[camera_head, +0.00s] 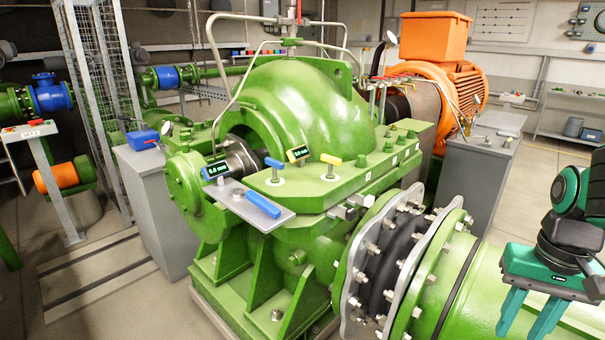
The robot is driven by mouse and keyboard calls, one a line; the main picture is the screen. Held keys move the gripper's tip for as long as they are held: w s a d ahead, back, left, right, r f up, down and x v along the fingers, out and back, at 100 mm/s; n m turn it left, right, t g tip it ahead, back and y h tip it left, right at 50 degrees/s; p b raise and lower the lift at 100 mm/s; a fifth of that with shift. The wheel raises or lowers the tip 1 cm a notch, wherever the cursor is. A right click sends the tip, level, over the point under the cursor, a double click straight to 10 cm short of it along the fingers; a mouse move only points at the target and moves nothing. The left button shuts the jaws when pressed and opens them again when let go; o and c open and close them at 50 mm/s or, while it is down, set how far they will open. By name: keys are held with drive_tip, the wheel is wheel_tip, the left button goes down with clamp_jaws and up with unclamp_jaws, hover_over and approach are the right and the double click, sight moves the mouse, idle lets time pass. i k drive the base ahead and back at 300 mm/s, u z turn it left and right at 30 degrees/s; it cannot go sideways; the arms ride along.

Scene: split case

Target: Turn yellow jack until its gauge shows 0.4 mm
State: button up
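The yellow jack (331,159) has a T-shaped yellow handle on a metal post. It stands on the flat green flange of the pump casing, near the middle of the view. A small yellow-framed gauge (298,154) is just left of it; its tiny display seems to read 0.0 mm. My teal gripper (529,317) is at the lower right, over the green pipe and far from the jack. Its two fingers point down and stand apart with nothing seen between them. The fingertips are near the bottom edge of the picture.
A blue-handled jack (274,163) stands left of the yellow gauge. A blue-framed gauge (216,170) reads 0.0 mm. A blue bar (263,204) lies on a grey plate (236,198). Bolts and small valves line the flange. The large green casing (300,88) rises behind the jacks.

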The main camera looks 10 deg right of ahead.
sight(331, 161)
drive_tip(key=u, duration=0.7)
drive_tip(key=k, duration=0.95)
drive_tip(key=u, duration=0.45)
drive_tip(key=i, duration=1.1)
drive_tip(key=z, duration=1)
drive_tip(key=i, duration=1.05)
drive_tip(key=z, duration=0.3)
